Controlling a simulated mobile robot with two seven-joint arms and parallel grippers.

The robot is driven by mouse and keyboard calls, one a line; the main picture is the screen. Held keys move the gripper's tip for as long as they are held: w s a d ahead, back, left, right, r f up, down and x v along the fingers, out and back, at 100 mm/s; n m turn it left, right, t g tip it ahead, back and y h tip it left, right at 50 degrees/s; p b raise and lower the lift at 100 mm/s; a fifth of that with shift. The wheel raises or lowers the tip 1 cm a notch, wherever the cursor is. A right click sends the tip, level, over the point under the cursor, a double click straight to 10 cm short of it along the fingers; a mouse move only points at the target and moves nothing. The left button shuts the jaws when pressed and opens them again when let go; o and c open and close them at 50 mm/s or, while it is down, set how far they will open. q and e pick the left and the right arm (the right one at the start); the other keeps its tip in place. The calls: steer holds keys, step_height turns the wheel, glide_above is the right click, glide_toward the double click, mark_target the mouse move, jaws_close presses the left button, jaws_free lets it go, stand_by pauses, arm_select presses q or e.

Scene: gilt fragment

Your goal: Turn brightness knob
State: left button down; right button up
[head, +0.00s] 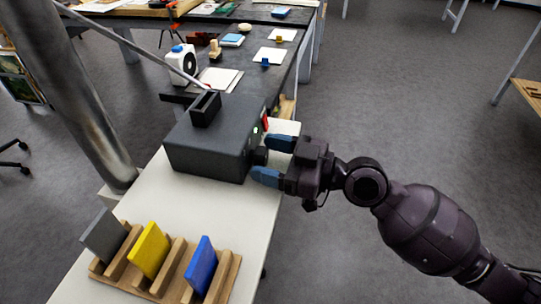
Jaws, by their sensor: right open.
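A dark grey box-shaped device (208,145) stands on the white table, with a slotted block on its top. On its right face there is a black knob (260,156), with a small white spot and a red part above it. My right gripper (272,160) is open, its two blue fingertips on either side of the knob. I cannot tell whether the fingers touch the knob. My left gripper is out of the picture.
A wooden rack (165,268) with grey, yellow and blue plates stands at the front of the white table (150,205). A metal post (82,95) rises at the left. Behind, a dark table (262,62) holds papers and small items. Open floor lies to the right.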

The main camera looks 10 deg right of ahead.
steer(key=c, duration=0.9)
steer(key=shift+r+m+p, duration=0.15)
steer(key=shift+m+p, duration=0.2)
steer(key=shift+m, duration=1.75)
steer(key=o, duration=0.9)
steer(key=shift+d, duration=0.1)
steer(key=b+v, duration=0.3)
steer(key=v, duration=0.7)
steer(key=shift+d+b, duration=0.35)
